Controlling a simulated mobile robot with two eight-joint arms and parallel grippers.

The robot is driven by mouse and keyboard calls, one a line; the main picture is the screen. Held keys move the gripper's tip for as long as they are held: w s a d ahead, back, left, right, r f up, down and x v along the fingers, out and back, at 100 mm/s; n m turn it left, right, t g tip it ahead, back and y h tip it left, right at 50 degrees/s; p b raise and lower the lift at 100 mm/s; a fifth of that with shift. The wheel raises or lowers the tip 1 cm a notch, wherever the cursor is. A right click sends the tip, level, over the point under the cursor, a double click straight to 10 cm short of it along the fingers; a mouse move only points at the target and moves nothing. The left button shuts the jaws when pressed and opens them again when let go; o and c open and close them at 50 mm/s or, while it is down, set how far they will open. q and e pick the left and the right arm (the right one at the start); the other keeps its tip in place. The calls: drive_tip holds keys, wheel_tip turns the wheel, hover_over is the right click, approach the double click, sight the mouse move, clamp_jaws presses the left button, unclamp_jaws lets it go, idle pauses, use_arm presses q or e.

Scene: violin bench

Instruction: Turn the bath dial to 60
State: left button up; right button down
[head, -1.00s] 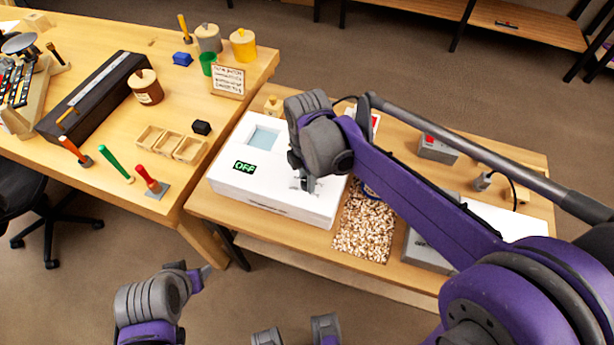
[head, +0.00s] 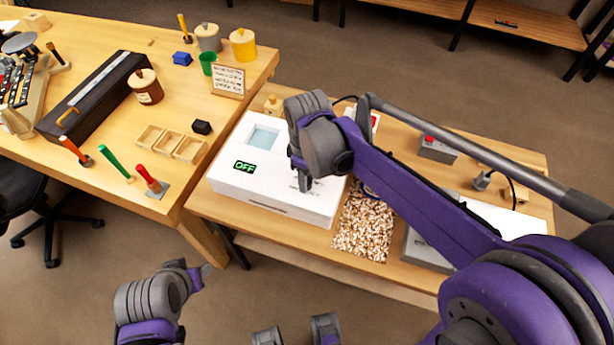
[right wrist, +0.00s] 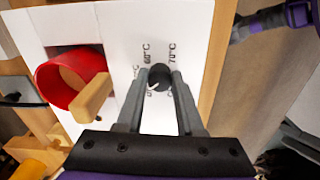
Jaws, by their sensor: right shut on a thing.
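The white bath box (head: 225,186) stands on the lower wooden bench, with a pale blue window on top and a green-lit display (head: 245,167) reading OFF. In the right wrist view, the small dark round dial (right wrist: 159,77) sits on the white face, with 60°C and 70°C printed beyond it and other marks partly hidden. My right gripper (right wrist: 159,80) has its fingers on either side of the dial and is shut on it. In the head view, my right gripper (head: 305,184) is over the box's right part. My left gripper (head: 201,277) hangs clear of both benches; its jaw opening is unclear.
A red round container (right wrist: 70,78) with a wooden handle is close left of my right gripper in the wrist view. A speckled mat (head: 364,230) and grey device (head: 425,248) lie right of the bath. The left bench (head: 110,205) holds tools, jars and small trays.

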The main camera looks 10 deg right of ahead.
drive_tip(key=m, duration=0.5)
drive_tip(key=shift+m, duration=0.3)
drive_tip(key=m, duration=1.3)
drive_tip(key=shift+a+m, duration=0.1)
drive_tip(key=shift+m, duration=0.3)
drive_tip(key=c, duration=0.5)
unclamp_jaws()
drive_tip(key=shift+c, duration=0.2)
drive_tip(key=shift+r, duration=0.1)
